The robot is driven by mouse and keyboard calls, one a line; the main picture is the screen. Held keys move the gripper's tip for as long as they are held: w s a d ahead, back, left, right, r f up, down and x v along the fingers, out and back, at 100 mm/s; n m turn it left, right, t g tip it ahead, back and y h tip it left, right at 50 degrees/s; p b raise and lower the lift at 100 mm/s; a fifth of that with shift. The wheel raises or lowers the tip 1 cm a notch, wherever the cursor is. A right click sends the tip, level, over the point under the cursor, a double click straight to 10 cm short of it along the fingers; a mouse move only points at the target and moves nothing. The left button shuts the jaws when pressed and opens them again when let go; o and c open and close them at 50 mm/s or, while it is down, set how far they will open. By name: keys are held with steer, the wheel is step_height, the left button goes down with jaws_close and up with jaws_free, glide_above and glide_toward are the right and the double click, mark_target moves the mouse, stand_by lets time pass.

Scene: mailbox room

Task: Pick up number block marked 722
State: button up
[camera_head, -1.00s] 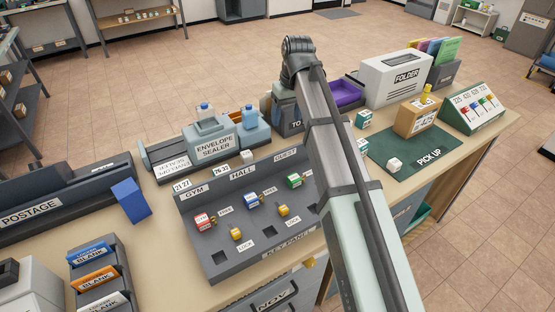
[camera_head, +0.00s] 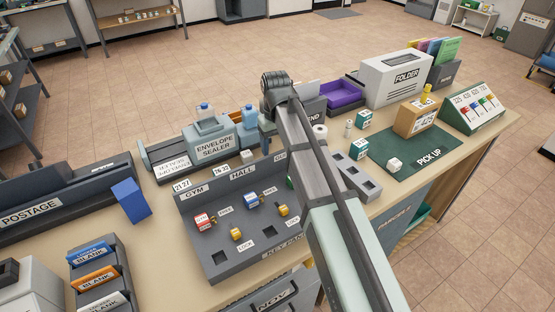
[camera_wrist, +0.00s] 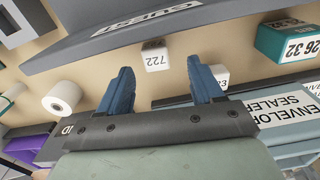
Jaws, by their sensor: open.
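The number block marked 722 (camera_wrist: 155,57) is a small white cube in the wrist view, on the tan counter beside the panel edge. My gripper (camera_wrist: 160,69) is open, with blue fingers spread to either side of the block's position in the picture. The block shows just beyond the fingertips, and nothing is between the fingers. In the head view my gripper is hidden by my arm. A small white block (camera_head: 247,156) shows behind the key panel there, its number unreadable.
Another white block (camera_wrist: 221,76), partly covered by the right finger, and a teal block marked 26 32 (camera_wrist: 287,43) are to the right. The key panel (camera_head: 215,230), envelope sealer (camera_head: 213,140) and white roll (camera_wrist: 63,97) are close by. A green pick-up mat (camera_head: 425,160) lies right.

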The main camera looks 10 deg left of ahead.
steer(key=shift+w+d+f, duration=0.1)
steer(key=shift+f, duration=1.3)
steer(key=shift+w+d+f, duration=0.1)
steer(key=shift+f, duration=1.3)
steer(key=c, duration=1)
